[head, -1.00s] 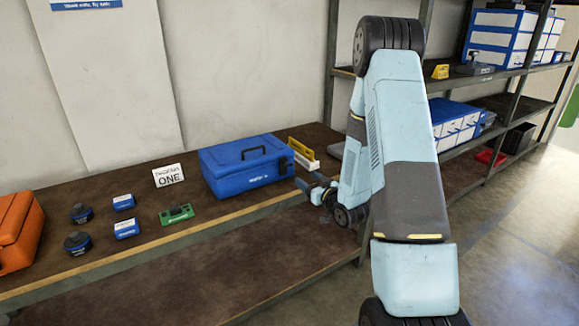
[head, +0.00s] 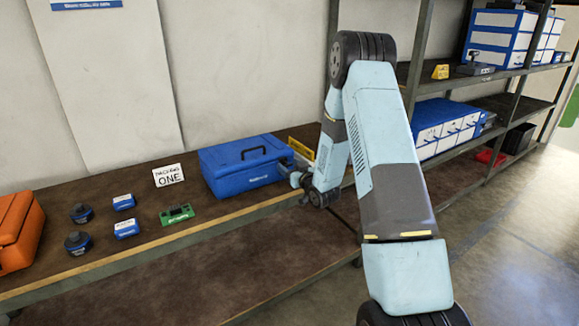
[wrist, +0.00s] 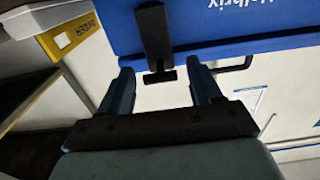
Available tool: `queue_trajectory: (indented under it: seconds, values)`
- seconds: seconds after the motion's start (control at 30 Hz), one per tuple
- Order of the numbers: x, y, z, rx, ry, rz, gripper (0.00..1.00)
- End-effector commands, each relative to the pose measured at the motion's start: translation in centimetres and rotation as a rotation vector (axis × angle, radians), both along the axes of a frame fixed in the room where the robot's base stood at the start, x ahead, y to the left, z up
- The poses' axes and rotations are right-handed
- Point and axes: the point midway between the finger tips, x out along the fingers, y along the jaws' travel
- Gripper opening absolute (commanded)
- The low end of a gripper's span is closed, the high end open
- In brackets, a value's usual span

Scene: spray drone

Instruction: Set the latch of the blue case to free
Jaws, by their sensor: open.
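The blue case (head: 238,172) stands shut on the bench, its black handle on the lid. In the wrist view, the blue case (wrist: 245,32) fills the top. A black latch (wrist: 154,35) with a T-shaped end crosses its blue face and reaches toward my fingers. My gripper (wrist: 162,88) is open, one finger on each side of the line of the latch's end. I cannot tell if either finger touches it. In the head view my gripper (head: 296,175) is at the case's right end, where the latch cannot be made out.
A yellow item (head: 301,148) stands just behind my gripper. Left of the case are a white sign (head: 168,176), a green device (head: 177,214), several small blue-and-white or dark items, and an orange case (head: 18,232). Shelving (head: 480,82) stands at the right.

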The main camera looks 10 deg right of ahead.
Motion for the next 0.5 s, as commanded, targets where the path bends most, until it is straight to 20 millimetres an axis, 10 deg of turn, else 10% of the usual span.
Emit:
queue_trajectory:
  seconds: [0.5]
  values:
    - [1.28,0.37,0.04,0.000,0.000,0.000,0.62]
